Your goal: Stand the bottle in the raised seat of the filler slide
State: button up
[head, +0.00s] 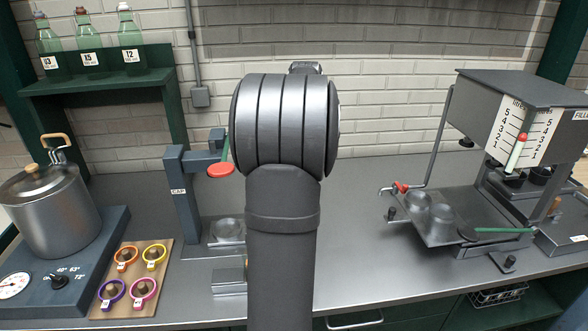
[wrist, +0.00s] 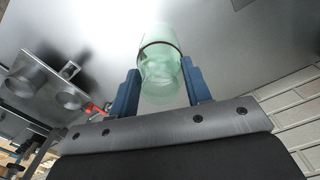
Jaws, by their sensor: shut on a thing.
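My gripper (wrist: 163,98) is shut on a pale green glass bottle (wrist: 160,62) in the wrist view, one blue finger on each side. The bottle's far end points toward the top of that view, above the grey bench. In the head view my own arm hides the gripper and the bottle. The filler slide (head: 455,230) is a grey plate with round seats at the right of the head view, under the filler. In the wrist view the slide (wrist: 45,82) is at the left, apart from the bottle. Its seats (head: 418,199) look empty.
A capping stand (head: 180,195) is left of my arm. A pot (head: 50,205), coloured rings on a board (head: 130,278) and shelved bottles (head: 130,38) are farther left.

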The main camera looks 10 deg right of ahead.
jog(key=s+d+r+m, duration=0.1)
jog(key=d+r+m, duration=0.15)
jog(key=d, duration=0.85)
jog(key=s+d+r+m, duration=0.15)
jog(key=d+m, duration=0.25)
jog(key=d, duration=0.6)
jog(key=s+d+f+m, duration=0.1)
jog(key=s+d, duration=0.3)
jog(key=d, duration=0.4)
jog(key=s+d+f+m, duration=0.1)
jog(key=s+d+m, duration=0.3)
jog(key=d, duration=0.4)
jog(key=shift+s+d+f+m, duration=0.15)
jog(key=shift+s+f+m, duration=0.2)
jog(key=shift+s, duration=0.4)
jog(key=shift+f, duration=0.1)
jog(key=shift+f, duration=0.6)
